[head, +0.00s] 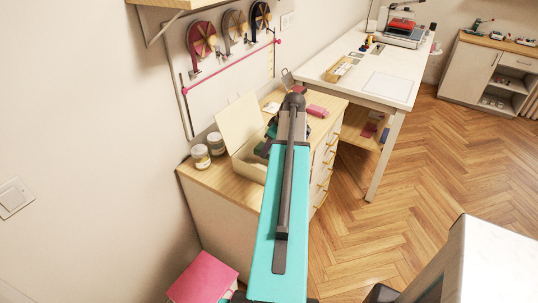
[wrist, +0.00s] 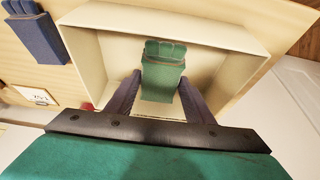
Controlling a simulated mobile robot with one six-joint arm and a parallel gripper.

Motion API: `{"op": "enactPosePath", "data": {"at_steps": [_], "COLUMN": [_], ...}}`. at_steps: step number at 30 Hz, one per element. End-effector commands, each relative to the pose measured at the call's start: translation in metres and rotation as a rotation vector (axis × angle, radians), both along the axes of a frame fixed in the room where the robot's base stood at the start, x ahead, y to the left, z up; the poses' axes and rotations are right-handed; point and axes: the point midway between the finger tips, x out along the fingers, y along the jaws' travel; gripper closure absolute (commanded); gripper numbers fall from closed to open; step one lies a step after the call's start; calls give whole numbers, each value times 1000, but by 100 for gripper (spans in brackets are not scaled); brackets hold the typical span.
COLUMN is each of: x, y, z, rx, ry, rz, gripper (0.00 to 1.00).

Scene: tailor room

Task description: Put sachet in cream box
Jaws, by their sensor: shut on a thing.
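A green sachet (wrist: 163,70) is between the two dark fingers of my gripper (wrist: 160,88) in the wrist view, gripped at its sides. It appears within the outline of the cream box (wrist: 85,48), over its pale inside. I cannot tell whether it touches the floor of the box. In the head view, the cream box (head: 246,169) stands on the wooden-topped cabinet with its lid (head: 238,118) raised, and my teal arm hides much of it and the sachet.
A blue sachet (wrist: 36,36) and a small printed card (wrist: 38,96) lie beside the box. Two jars (head: 208,149) stand left of the box on the cabinet (head: 205,184). A pink item (head: 317,111) lies to its right. A white table (head: 375,75) stands behind.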

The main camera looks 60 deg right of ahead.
Motion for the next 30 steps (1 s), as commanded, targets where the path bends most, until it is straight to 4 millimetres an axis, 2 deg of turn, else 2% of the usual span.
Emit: {"op": "enactPosePath", "data": {"at_steps": [5, 18, 30], "x": [0, 1, 2], "y": [0, 1, 2], "z": [-3, -35, -39], "rx": [0, 1, 0], "ry": [0, 0, 0], "rz": [0, 1, 3], "gripper": [74, 74, 74]}}
